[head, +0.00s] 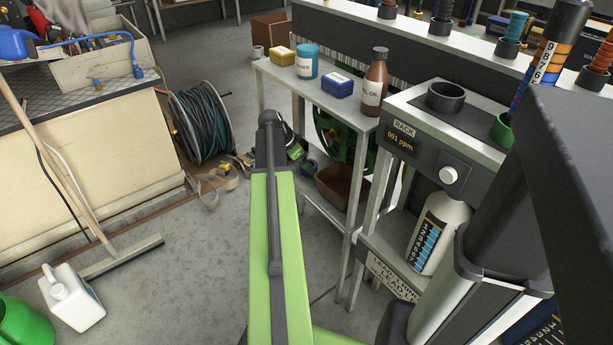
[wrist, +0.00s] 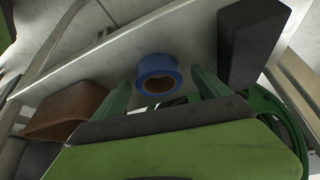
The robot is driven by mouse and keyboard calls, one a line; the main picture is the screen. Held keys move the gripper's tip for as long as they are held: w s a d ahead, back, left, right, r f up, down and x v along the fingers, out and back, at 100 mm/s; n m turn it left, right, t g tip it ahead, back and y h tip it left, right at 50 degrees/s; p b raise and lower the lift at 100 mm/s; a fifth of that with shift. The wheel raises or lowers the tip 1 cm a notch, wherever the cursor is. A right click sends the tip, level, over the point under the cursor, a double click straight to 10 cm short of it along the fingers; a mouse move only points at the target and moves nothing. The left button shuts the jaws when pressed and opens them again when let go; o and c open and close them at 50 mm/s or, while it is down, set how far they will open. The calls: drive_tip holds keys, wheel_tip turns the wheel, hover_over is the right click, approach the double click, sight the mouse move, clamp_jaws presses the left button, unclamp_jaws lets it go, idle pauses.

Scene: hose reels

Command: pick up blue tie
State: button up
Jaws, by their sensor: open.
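A blue roll (wrist: 150,64) with a brown core lies on a pale grey surface in the wrist view. It looks like a roll of tape; I see nothing else there that could be the blue tie. My gripper (wrist: 160,78) is open, with one green finger to the left of the roll and one to the right. The roll shows between the fingertips and slightly beyond them; I cannot tell how far apart in depth they are. In the head view my green arm hides most of the gripper.
A brown bin (wrist: 65,112) is left of the gripper, a dark block (wrist: 252,40) is right, and a green reel (wrist: 290,115) is close on the right. The bench (head: 325,100) holds jars and boxes. A hose reel (head: 200,120) stands on the floor at left.

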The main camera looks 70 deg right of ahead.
drive_tip(key=shift+r, duration=0.1)
drive_tip(key=c, duration=1.5)
drive_tip(key=shift+o, duration=0.2)
drive_tip(key=shift+r+p, duration=0.55)
drive_tip(key=shift+p, duration=0.05)
wheel_tip(320, 180, up, 4)
drive_tip(key=p, duration=0.4)
drive_tip(key=shift+r, duration=0.15)
drive_tip(key=s+a+r+p, duration=0.5)
drive_tip(key=s+a+p, duration=0.1)
drive_tip(key=a, duration=0.3)
drive_tip(key=shift+s+r, duration=0.35)
drive_tip(key=shift+s, duration=0.45)
